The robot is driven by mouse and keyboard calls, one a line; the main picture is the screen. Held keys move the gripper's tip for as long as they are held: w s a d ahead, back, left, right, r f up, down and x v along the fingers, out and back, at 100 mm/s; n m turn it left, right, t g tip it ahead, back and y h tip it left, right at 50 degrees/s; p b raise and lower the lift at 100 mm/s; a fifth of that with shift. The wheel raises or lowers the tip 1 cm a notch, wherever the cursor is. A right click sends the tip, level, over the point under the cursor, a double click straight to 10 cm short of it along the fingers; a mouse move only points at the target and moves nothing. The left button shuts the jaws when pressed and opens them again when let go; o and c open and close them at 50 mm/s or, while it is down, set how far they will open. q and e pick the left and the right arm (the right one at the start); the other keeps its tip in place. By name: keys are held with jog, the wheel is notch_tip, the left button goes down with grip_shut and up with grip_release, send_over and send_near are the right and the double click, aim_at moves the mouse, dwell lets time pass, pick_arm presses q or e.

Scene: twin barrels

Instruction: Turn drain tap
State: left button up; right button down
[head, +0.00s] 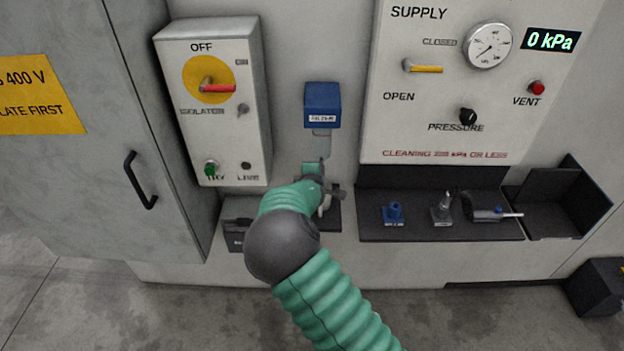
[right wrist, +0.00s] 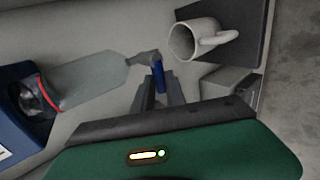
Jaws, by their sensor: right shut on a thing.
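The drain tap (right wrist: 148,57) is a small grey fitting with a blue handle, at the end of a clear bowl in the right wrist view. The bowl (right wrist: 90,80) hangs from a blue filter head (head: 322,104), and it has a red ring near the head. My right gripper (right wrist: 158,90) is shut on the blue handle (right wrist: 158,76), one dark finger on each side. In the head view my right arm and hand hide the tap and most of the bowl. My left gripper is in neither view.
A white mug (right wrist: 194,40) stands on a dark shelf (right wrist: 236,58) close to the tap. An isolator box (head: 212,100) is left of the filter, and a supply panel (head: 480,90) reading 0 kPa is right. A dark tray (head: 375,225) holds several small parts.

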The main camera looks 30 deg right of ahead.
jog(key=shift+a+f, duration=0.1)
jog(key=shift+a, duration=0.05)
jog(key=c, duration=1.6)
grip_release()
jog(key=shift+o, duration=1.2)
jog(key=shift+w, duration=0.15)
